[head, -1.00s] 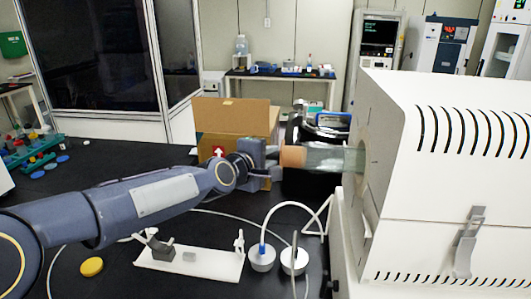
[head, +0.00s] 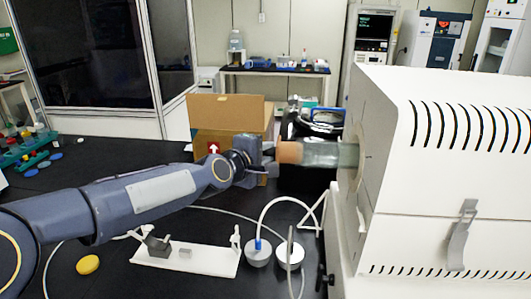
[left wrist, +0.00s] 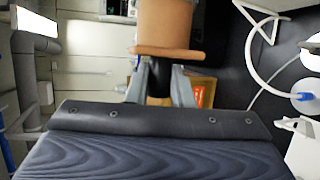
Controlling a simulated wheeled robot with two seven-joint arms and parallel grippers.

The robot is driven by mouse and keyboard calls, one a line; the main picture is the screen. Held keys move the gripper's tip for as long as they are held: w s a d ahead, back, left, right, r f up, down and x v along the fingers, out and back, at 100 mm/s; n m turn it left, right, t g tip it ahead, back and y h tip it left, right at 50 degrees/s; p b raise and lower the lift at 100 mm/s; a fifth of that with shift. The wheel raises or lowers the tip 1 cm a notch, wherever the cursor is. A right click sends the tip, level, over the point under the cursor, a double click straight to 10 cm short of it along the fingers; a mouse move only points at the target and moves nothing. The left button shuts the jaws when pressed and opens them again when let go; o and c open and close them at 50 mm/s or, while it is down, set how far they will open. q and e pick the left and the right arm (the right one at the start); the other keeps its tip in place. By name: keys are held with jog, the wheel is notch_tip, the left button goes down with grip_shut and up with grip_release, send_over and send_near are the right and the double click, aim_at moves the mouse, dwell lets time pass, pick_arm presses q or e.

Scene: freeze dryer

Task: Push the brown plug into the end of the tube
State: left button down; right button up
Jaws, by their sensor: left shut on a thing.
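The brown plug (head: 289,152) is at the left end of the clear, greenish tube (head: 335,155), which sticks out of the white furnace's left side. Plug and tube look lined up and appear to meet; how deep the plug sits cannot be told. My left gripper (head: 268,162) is at the plug's outer side, shut on it. In the left wrist view the plug (left wrist: 165,22) shows a wide flange just beyond my left gripper's fingers (left wrist: 159,82), with a dark part between them. The tube is hidden behind the plug there. My right gripper is not in view.
The white furnace (head: 440,180) fills the right side. A cardboard box (head: 229,112) stands behind my left gripper. On the black bench are a white stand (head: 205,259), two round white fittings (head: 258,254) with hoses, and a yellow cap (head: 88,264).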

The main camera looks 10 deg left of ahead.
aim_at(278, 155)
pick_arm(q)
jog(key=shift+d, duration=0.1)
jog(key=shift+d+r+p, duration=0.15)
jog(key=shift+d+p, duration=0.15)
jog(key=shift+p, duration=0.15)
jog(key=shift+d+p, duration=1.3)
jog(key=shift+d, duration=0.25)
jog(key=c, duration=1.2)
grip_release()
